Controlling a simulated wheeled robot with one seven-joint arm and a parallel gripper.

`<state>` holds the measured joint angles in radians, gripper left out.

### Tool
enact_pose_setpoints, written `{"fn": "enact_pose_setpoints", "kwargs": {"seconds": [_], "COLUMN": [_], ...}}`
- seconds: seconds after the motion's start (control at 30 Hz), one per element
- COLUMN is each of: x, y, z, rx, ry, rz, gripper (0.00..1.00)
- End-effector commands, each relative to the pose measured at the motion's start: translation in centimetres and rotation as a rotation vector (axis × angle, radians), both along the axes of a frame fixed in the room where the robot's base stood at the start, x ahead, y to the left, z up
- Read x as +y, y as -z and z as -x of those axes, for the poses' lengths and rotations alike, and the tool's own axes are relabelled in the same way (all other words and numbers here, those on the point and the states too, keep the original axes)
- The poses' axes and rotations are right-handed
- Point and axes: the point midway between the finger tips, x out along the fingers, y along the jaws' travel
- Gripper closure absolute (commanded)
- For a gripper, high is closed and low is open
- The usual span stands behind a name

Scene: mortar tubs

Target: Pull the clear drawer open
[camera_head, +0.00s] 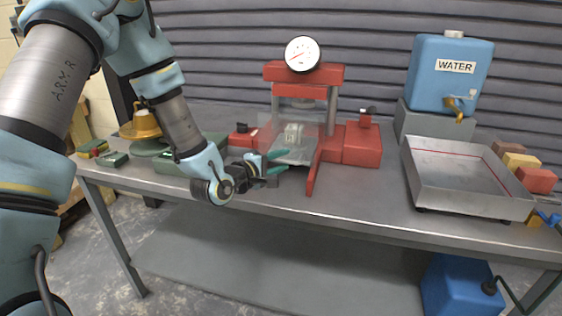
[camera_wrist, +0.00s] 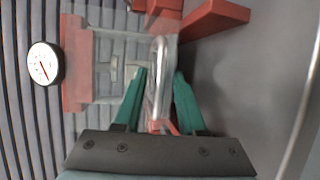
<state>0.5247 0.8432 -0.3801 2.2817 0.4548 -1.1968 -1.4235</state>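The clear drawer (camera_head: 300,153) sits low in the red press (camera_head: 334,105), below its crossbar. In the wrist view, the see-through drawer (camera_wrist: 128,52) shows with a pale handle (camera_wrist: 159,78) along its near edge. My gripper (camera_head: 281,163) is at the front of the press. In the wrist view its two teal fingers (camera_wrist: 161,73) are apart, one on each side of the handle. A narrow gap shows beside the right finger. Whether the left finger touches the handle is unclear. A small metal piece shows through the clear walls.
A dial gauge (camera_head: 302,54) tops the press. A metal tray (camera_head: 465,178) and a blue water tank (camera_head: 448,75) stand right on the bench (camera_head: 370,205). The bench front before the press is clear.

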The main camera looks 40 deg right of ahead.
Motion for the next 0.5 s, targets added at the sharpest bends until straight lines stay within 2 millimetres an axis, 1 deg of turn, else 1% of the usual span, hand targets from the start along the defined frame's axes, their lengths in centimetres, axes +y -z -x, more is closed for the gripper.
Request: {"fn": "enact_pose_setpoints", "kwargs": {"seconds": [0.23,0.33,0.43,0.5], "x": [0.0,0.3,1.3,2.4], "y": [0.0,-0.1,-0.2,-0.3], "z": [0.0,0.0,0.3,0.6], "rx": [0.000,-0.001,0.000,0.000], "ry": [0.000,-0.001,-0.001,-0.003], "rz": [0.001,0.001,0.000,0.000], "gripper": [0.55,0.55,0.55,0.55]}}
